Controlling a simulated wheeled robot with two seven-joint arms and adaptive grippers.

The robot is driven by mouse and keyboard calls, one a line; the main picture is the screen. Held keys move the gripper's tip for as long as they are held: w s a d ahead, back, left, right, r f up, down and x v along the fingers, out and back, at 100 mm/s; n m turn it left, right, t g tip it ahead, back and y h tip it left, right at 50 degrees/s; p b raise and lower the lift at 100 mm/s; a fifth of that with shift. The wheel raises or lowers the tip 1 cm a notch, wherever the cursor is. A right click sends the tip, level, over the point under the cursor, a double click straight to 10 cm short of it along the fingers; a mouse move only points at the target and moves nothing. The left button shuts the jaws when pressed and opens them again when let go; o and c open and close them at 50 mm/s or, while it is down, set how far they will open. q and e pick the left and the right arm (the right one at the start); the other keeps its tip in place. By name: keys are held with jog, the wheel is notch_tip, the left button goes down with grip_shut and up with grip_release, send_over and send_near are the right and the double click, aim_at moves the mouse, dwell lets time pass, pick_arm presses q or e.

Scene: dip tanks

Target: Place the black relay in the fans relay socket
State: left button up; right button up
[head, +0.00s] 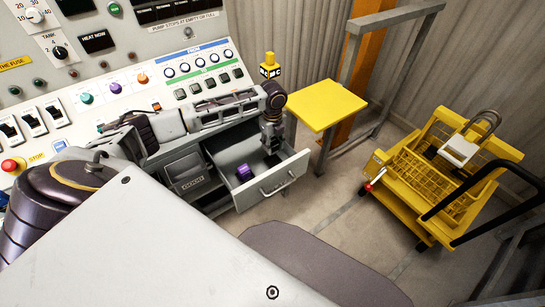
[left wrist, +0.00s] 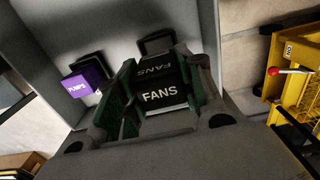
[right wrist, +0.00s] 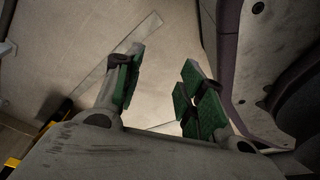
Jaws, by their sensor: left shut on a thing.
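The black relay (left wrist: 164,97), marked FANS in white, sits between the green-padded fingers of my left gripper (left wrist: 166,80), which is shut on it. In the head view my left gripper (head: 270,140) points down over the open drawer (head: 286,176). The relay is hard to make out there. A purple relay marked PUMPS (left wrist: 88,83) stands left of the black one in the left wrist view; it also shows in the drawer in the head view (head: 244,172). A dark frame shape (left wrist: 156,41) lies just behind the black relay. My right gripper (right wrist: 160,88) is open and empty.
A grey control panel (head: 150,60) with knobs and switches rises behind my left arm. A yellow stand (head: 327,104) is right of the drawer, and a yellow cart (head: 440,170) stands farther right. Open floor (head: 350,200) lies between drawer and cart.

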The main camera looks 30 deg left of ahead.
aim_at(273, 150)
pick_arm(q)
notch_tip(273, 150, down, 2)
jog(key=shift+f, duration=0.9)
notch_tip(273, 150, down, 3)
jog(key=shift+r+b, duration=0.2)
jog(key=shift+b, duration=0.3)
jog(key=shift+f, duration=0.2)
pick_arm(e)
jog(key=shift+w+a+r, duration=0.9)
jog(key=shift+a+r, duration=0.15)
jog(key=shift+r, duration=0.05)
